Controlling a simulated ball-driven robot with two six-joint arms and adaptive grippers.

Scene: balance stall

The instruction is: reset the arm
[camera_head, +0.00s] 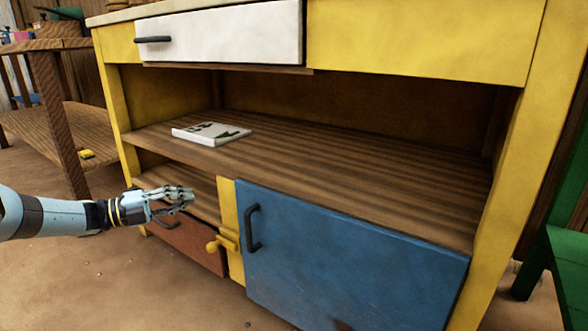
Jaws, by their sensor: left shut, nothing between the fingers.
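My left arm comes in from the left, and my left gripper (176,199) is shut and empty. It is in front of the lower left opening of the yellow cabinet (420,42), above a red-brown panel (195,246). I cannot tell whether it touches the cabinet. My right gripper is not in view.
A white drawer (230,35) with a dark handle is at the top. A white flat item (210,133) lies on the middle shelf. The blue door (350,260) and a yellow knob (213,246) are right of my gripper. A wooden table (55,110) stands left.

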